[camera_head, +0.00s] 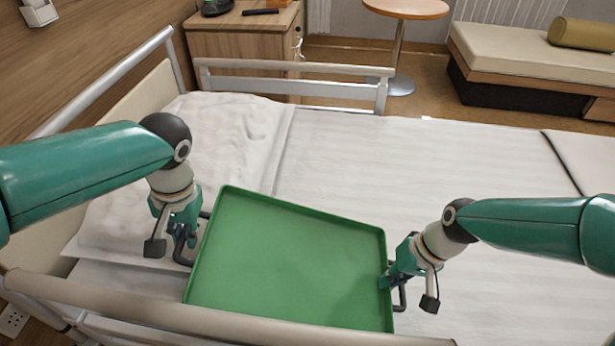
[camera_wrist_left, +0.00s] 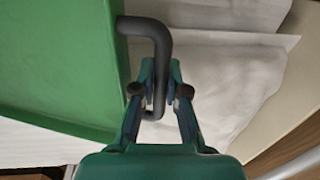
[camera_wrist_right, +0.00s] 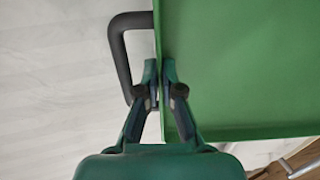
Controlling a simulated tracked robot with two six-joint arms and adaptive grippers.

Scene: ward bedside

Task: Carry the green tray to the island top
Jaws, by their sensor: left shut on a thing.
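The green tray (camera_head: 290,260) is over the near part of the bed, between my two grippers; I cannot tell whether it touches the sheet. It looks empty, and the near bed rail hides part of its front edge. My left gripper (camera_head: 184,232) is shut on the dark handle at the tray's left side, clear in the left wrist view (camera_wrist_left: 160,85). My right gripper (camera_head: 388,280) is at the tray's right side, by the other dark handle (camera_wrist_right: 120,55). Its fingertips (camera_wrist_right: 159,75) are close together at the tray's rim; their grip is unclear. No island top is identifiable.
The near bed rail (camera_head: 200,322) crosses in front of the tray. Another rail (camera_head: 300,68) stands at the bed's far side. Beyond are a wooden cabinet (camera_head: 245,45), a round table (camera_head: 405,8) and a padded bench (camera_head: 530,55). The bed's middle (camera_head: 430,160) is clear.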

